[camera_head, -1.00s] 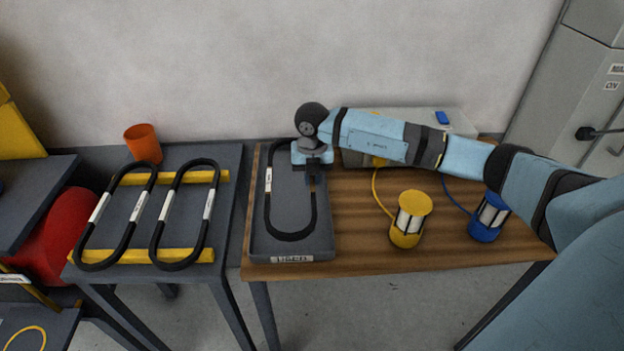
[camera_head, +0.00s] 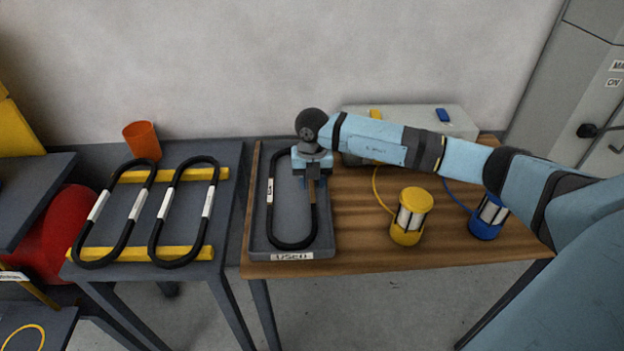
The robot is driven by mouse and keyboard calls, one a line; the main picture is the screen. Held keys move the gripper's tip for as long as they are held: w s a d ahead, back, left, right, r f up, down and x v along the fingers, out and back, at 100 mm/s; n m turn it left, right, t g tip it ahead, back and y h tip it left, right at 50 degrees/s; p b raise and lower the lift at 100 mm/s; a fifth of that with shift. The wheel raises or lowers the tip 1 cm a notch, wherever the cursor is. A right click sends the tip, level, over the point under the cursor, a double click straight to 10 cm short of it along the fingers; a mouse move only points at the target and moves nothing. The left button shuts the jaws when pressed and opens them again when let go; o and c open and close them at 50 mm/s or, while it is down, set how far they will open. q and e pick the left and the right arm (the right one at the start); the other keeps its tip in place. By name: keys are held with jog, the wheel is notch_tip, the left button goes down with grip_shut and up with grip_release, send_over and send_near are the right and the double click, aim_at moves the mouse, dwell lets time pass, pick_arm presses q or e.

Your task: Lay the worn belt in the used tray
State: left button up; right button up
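The worn belt is a black loop (camera_head: 291,244) with a pale label on its left side. It lies within the grey used tray (camera_head: 257,225), whose front label reads USED. My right gripper (camera_head: 312,186) points down over the belt's right side, near the tray's right wall. Its fingers look parted around the belt, with a brownish patch of the belt showing between them. The wrist hides the belt's upper right end. My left gripper is not in view.
Two more black belts (camera_head: 111,228) (camera_head: 183,228) lie across yellow bars on the grey table at left, with an orange cup (camera_head: 143,141) behind. A yellow lamp-like cylinder (camera_head: 411,216) and a blue one (camera_head: 487,217) stand right of the tray, wired to a grey box (camera_head: 408,113).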

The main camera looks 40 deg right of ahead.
jog(key=shift+r+p, duration=0.35)
jog(key=shift+r, duration=0.15)
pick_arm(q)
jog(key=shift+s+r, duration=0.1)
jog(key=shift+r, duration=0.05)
pick_arm(e)
notch_tip(320, 180, up, 12)
pick_arm(q)
jog(key=shift+p, duration=0.3)
pick_arm(e)
jog(key=shift+r, duration=0.1)
